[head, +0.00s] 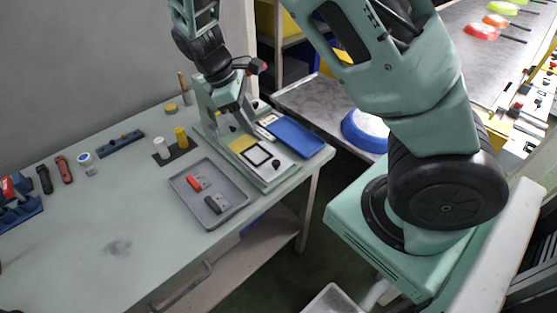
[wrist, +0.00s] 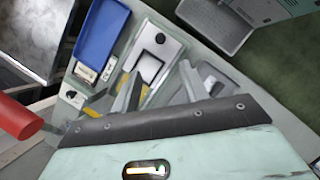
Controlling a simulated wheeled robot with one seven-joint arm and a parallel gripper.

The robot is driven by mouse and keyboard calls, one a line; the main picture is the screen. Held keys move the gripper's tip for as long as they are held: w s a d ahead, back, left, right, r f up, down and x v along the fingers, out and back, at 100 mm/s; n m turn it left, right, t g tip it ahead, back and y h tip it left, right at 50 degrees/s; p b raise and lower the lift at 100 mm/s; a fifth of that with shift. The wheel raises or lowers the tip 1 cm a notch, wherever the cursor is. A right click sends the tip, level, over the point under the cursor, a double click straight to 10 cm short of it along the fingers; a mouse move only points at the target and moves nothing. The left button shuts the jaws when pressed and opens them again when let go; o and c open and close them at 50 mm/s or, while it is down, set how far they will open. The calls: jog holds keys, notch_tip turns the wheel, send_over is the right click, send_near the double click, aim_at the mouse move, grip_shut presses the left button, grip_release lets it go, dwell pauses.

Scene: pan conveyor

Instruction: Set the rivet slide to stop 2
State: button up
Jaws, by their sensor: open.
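The press (head: 208,105) stands at the right end of the bench. On its base lies a pale plate (head: 270,168) with a black-outlined square and a small round black knob (head: 276,163); this looks like the rivet slide. The same plate (wrist: 165,45) and knob (wrist: 146,68) show in the wrist view. No stop numbers are readable. My gripper (wrist: 160,70) is open and empty, its two grey fingers apart and pointing toward the plate and knob. I cannot tell its height above them. In the head view my wrist is beside the press and the fingertips are not clear.
The press lever's red knob (wrist: 15,118) is close at the left. A blue tray (head: 296,137) lies beside the base, and a grey tray (head: 235,207) with red and dark parts lies in front. White and yellow pegs (head: 181,138) stand left.

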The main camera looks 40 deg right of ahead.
aim_at(276, 162)
jog(key=p+x, duration=0.2)
jog(key=x, duration=1.4)
jog(key=shift+a, duration=0.1)
